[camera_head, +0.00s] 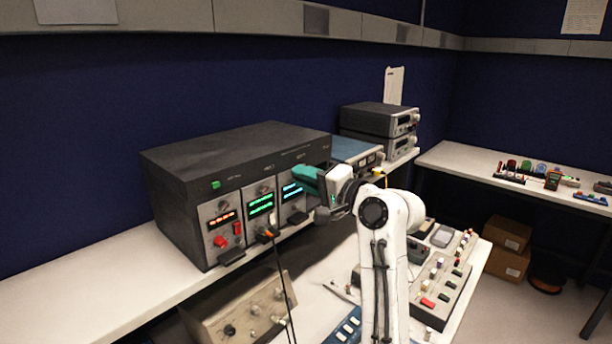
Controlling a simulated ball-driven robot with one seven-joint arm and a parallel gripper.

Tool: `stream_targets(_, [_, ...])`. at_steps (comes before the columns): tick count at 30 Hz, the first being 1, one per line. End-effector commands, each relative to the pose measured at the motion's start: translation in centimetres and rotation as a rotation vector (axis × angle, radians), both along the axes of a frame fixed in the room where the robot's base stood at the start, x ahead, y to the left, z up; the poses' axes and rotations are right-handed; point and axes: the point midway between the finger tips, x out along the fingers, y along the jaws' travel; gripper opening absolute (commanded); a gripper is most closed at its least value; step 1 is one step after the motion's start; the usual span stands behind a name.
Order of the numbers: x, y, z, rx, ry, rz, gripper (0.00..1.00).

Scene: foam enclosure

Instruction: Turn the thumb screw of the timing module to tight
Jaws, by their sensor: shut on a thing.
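A dark instrument case (235,155) stands on the white shelf with several upright plug-in modules in its front. A module with an orange display (222,219), one with a green display (261,204) and one with a cyan display (292,190) show in it. The labels are too small to read, so I cannot tell by name which is the timing module.
A blue-topped unit (355,152) and stacked grey instruments (380,128) stand right of the case, close to my gripper. Cables hang from the green-display module. A control panel (440,277) and a beige box (245,310) sit lower in front.

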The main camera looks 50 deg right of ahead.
Motion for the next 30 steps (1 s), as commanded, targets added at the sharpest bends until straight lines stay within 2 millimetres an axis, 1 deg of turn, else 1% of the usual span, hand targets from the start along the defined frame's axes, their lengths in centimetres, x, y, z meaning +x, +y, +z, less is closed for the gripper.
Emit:
stream_targets(1, [0.1,0.15,-0.32,0.045,0.01,0.004,0.0])
stream_targets(30, [0.11,0.17,-0.3,0.964,0.04,0.002,0.0])
